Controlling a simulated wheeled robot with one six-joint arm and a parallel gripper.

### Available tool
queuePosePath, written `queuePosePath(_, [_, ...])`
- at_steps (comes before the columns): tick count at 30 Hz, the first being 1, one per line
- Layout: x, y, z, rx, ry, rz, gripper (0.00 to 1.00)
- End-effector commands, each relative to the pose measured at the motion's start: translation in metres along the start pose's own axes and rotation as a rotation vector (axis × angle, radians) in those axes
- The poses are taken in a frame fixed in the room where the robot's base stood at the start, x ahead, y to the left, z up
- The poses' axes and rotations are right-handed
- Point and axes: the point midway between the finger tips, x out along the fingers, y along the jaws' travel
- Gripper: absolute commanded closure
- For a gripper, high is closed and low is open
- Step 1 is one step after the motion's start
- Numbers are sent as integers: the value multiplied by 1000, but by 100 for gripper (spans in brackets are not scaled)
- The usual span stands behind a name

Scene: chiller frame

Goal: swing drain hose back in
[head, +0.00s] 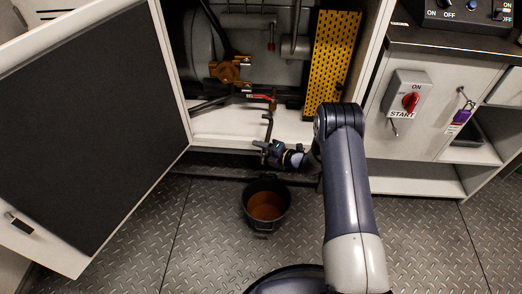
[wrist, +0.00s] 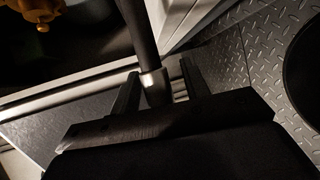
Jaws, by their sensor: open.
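The drain hose (head: 268,128) is a dark, bent tube hanging from the brass fitting with a red lever (head: 260,96) and reaching out over the cabinet's front edge. In the wrist view the hose (wrist: 138,35) comes down from the top and ends in a pale metal tip. My gripper (head: 267,149) is at the hose's lower end. In the wrist view my gripper (wrist: 159,72) is open, with one finger on each side of the hose end. I cannot tell whether either finger touches it.
A black bucket (head: 245,205) with brown liquid stands on the diamond-plate floor below my gripper. The cabinet door (head: 85,130) stands open at left. A yellow perforated panel (head: 333,60) stands inside at right. The START switch box (head: 405,95) is on the right-hand front.

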Motion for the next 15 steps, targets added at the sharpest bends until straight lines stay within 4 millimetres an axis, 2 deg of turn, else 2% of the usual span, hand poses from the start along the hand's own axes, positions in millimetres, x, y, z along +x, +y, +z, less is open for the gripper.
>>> queuePosePath(7, [1, 0, 0, 0, -1, 0, 56])
queuePosePath(15, [1, 0, 0, 0, -1, 0, 77])
